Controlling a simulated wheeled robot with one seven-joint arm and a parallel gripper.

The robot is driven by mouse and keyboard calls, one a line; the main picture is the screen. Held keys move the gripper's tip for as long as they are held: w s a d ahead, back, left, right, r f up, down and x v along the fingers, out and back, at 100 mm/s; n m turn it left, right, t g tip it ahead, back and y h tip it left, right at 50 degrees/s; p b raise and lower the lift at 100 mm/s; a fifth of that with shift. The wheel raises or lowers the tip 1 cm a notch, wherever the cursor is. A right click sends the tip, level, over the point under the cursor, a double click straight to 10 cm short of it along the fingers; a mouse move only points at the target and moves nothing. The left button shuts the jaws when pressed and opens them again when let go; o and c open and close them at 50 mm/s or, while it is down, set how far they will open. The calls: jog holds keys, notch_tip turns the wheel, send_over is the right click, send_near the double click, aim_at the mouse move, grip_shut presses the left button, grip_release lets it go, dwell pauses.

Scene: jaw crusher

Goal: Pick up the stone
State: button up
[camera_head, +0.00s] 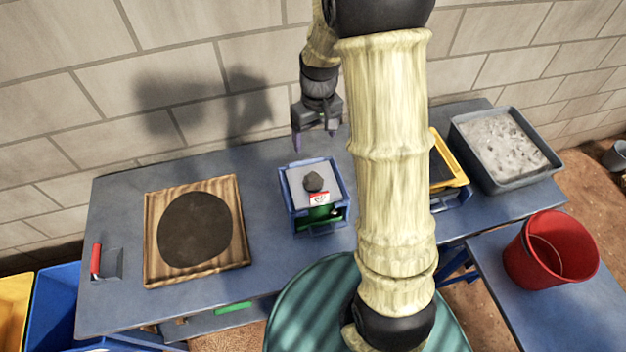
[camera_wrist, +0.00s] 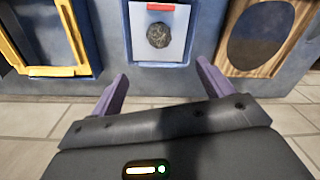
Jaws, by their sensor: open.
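The stone (camera_head: 313,182) is a small dark grey rough lump. It lies on a light grey plate (camera_head: 297,177) on top of a small blue-framed stand (camera_head: 341,178), with a red and white label in front of it. In the wrist view the stone (camera_wrist: 159,35) sits at the top centre, beyond the fingers. My gripper (camera_head: 314,140) is open and empty, above the back edge of the table, behind and above the stone. In the wrist view its two purple fingers (camera_wrist: 160,85) are spread wide, with the stone lined up between them but apart.
A wooden board with a dark disc (camera_head: 195,230) lies left on the blue table (camera_head: 115,210). A yellow-framed box (camera_head: 455,165) and a tray of grey rubble (camera_head: 505,145) stand right. A red bucket (camera_head: 550,250) is on another table. A brick wall (camera_head: 100,110) rises behind.

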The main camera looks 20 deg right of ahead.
jog(key=shift+w, duration=0.15)
jog(key=shift+f, duration=0.15)
jog(key=p, duration=0.4)
send_over(313, 177)
notch_tip(313, 177, down, 12)
dwell(0.4)
jog(key=shift+f, duration=0.15)
